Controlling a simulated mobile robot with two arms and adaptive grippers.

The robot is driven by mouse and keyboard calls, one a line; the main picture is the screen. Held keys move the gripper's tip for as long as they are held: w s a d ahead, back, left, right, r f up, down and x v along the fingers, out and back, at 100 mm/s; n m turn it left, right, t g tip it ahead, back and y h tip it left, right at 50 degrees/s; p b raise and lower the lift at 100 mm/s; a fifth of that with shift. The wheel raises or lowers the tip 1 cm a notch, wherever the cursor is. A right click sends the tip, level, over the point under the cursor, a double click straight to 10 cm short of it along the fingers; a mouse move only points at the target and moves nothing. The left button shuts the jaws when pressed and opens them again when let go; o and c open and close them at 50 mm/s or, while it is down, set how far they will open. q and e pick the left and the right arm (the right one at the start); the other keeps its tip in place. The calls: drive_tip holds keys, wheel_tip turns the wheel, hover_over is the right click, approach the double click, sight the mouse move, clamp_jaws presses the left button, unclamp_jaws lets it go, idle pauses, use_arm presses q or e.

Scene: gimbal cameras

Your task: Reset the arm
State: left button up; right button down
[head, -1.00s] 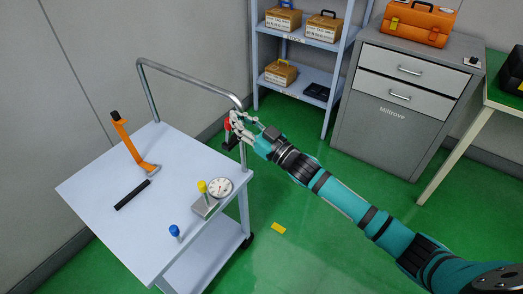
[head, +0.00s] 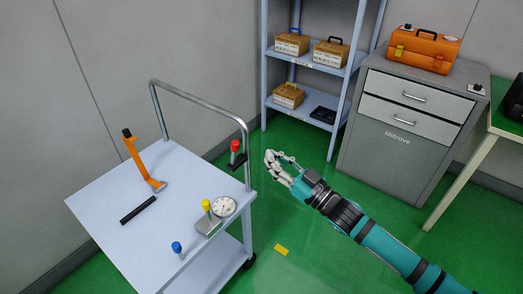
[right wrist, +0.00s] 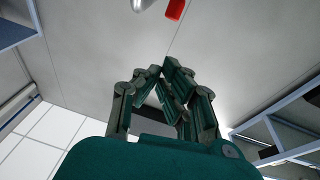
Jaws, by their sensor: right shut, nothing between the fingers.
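My right arm comes in from the lower right of the head view. Its gripper (head: 276,164) is shut and empty, in the air just right of the cart's handle post. In the right wrist view the gripper's fingers (right wrist: 172,75) are closed together with nothing between them. The red-topped piece (head: 235,147) sits on a dark bracket at the handle post, apart from the gripper. A red part (right wrist: 175,9) also shows at the top of the right wrist view. My left gripper is not in view.
The cart (head: 110,225) holds an orange-handled tool (head: 143,160), a black bar (head: 138,210), a dial gauge (head: 224,207), and yellow (head: 206,205) and blue (head: 176,247) knobs. A shelf (head: 310,68) with boxes and a grey cabinet (head: 405,150) stand behind.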

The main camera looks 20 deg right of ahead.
drive_tip(key=shift+r+v, duration=0.2)
drive_tip(key=shift+v, duration=0.85)
